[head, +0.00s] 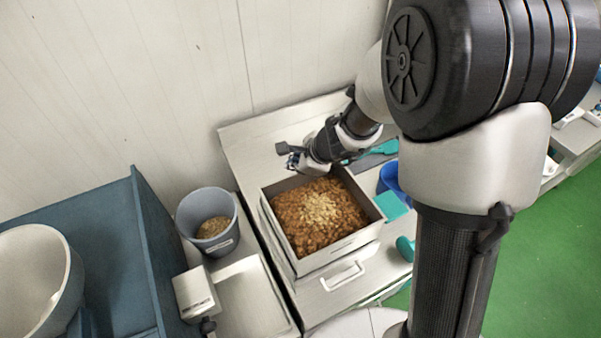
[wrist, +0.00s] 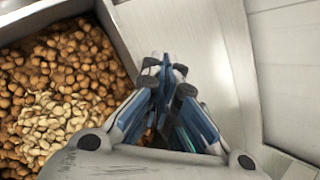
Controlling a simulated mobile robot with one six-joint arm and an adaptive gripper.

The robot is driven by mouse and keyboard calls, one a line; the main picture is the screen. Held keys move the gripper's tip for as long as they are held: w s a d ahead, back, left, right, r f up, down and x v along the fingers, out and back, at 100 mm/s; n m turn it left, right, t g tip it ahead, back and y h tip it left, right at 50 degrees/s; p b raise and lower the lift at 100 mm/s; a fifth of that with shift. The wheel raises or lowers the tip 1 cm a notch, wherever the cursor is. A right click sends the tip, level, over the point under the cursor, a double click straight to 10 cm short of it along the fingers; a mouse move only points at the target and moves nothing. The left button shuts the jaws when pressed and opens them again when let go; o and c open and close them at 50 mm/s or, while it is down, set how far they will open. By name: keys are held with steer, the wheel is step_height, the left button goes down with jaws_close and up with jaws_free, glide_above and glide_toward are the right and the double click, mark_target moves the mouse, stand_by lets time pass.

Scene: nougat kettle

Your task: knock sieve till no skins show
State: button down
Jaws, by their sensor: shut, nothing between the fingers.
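The sieve (head: 342,251) is a square metal box with a handle on its front, standing on the bench. It is filled with brown nuts (head: 300,228) and a patch of pale nuts (head: 322,207) near the middle. In the wrist view its metal wall (wrist: 117,38) runs beside brown nuts (wrist: 75,65) and pale nuts (wrist: 45,125). Loose skins cannot be told apart from the brown nuts. My gripper (head: 293,160) is at the sieve's back left edge. In the wrist view my gripper (wrist: 168,72) is shut and empty, pointing at the bench beside the wall.
A grey bucket (head: 190,213) with nuts stands left of the sieve, by a scale (head: 250,300). A blue bin (head: 150,235) and white bowl (head: 45,265) are farther left. A blue cup (head: 387,178) and teal items (head: 390,207) lie right. The wall rises behind.

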steer(key=shift+s+d+f, duration=0.2)
steer(key=shift+s+f, duration=0.3)
steer(key=shift+f, duration=0.25)
steer(key=shift+w+a+r+g+p, duration=0.1)
steer(key=shift+w+r+g+p, duration=0.3)
steer(key=shift+r+p, duration=0.3)
steer(key=shift+w, duration=0.1)
steer(key=r+p, duration=0.1)
steer(key=w+r+p, duration=0.1)
steer(key=r+p, duration=0.3)
steer(key=shift+w+a, duration=0.15)
steer(key=shift+a, duration=0.15)
steer(key=shift+r, duration=0.1)
